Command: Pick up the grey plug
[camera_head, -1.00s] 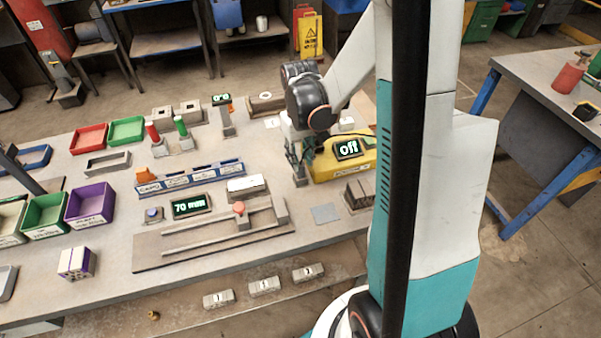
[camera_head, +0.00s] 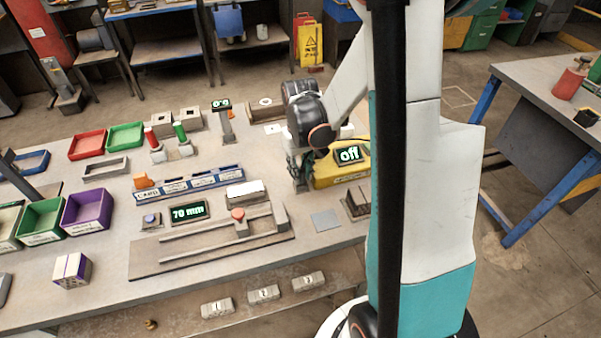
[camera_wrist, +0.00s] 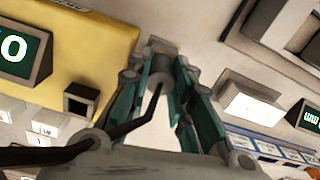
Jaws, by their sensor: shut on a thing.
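The grey plug (camera_wrist: 160,78) shows in the wrist view as a small grey cylinder between the two fingers of my gripper (camera_wrist: 161,66). A dark cable (camera_wrist: 145,125) runs from it toward the lower left. My gripper is shut on the plug. In the head view my gripper (camera_head: 299,182) is low over the table, just left of the yellow box (camera_head: 327,174). The plug cannot be made out there, as the gripper hides it.
A dark square socket (camera_wrist: 80,98) shows beside the box in the wrist view. A blue rack (camera_head: 190,184) and a slide fixture (camera_head: 215,240) stand to the left. A flat grey plate (camera_head: 325,221) lies in front.

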